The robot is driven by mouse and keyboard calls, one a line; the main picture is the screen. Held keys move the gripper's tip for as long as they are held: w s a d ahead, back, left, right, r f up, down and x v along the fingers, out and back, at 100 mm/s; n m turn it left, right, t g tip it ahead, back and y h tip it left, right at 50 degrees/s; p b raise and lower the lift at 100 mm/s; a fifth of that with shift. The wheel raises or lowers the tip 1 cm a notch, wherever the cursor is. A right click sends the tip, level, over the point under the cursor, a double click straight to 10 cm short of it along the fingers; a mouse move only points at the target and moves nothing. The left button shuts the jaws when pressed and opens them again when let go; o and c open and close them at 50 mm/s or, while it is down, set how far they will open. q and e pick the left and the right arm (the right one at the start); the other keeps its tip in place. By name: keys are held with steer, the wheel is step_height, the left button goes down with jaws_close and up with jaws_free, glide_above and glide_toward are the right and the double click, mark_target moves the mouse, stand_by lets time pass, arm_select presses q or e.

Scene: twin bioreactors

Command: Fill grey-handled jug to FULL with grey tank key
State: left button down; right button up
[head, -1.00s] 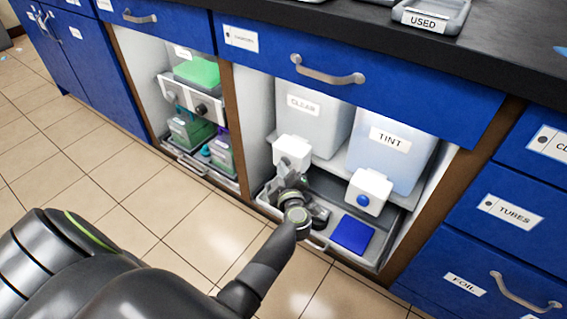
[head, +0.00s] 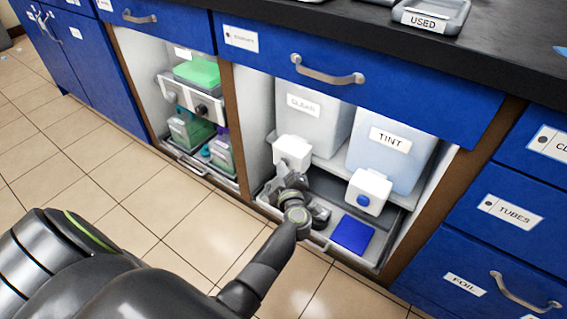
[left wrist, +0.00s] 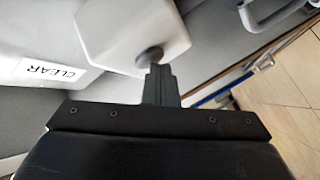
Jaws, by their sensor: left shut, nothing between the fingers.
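The tank labelled CLEAR (head: 309,112) stands in the right-hand open bay, with a white tap block (head: 292,152) at its front. In the left wrist view, the tap block (left wrist: 128,28) carries a dark grey round key (left wrist: 149,57). My left gripper (left wrist: 157,72) is shut and empty, its tips at the key; whether they touch or press it I cannot tell. In the head view my left gripper (head: 281,178) is just below the tap block. A grey handle (left wrist: 268,12), possibly the jug's, shows at the upper right of the left wrist view. The jug's body and level are not visible.
The TINT tank (head: 391,143) stands to the right, its tap (head: 369,190) bearing a blue key. A blue pad (head: 353,234) lies in the tray below. A brown post (head: 236,125) separates the left bay. A drawer handle (head: 327,70) projects above.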

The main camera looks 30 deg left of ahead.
stand_by(0.4)
arm_select(q)
steer(key=shift+s+p, duration=0.7)
steer(key=shift+s, duration=0.2)
steer(key=shift+s+a+p, duration=0.15)
steer(key=shift+s+p, duration=0.5)
steer(key=shift+s, duration=0.6)
steer(key=shift+s+a+p, duration=0.1)
steer(key=shift+s+p, duration=0.5)
steer(key=shift+s, duration=0.65)
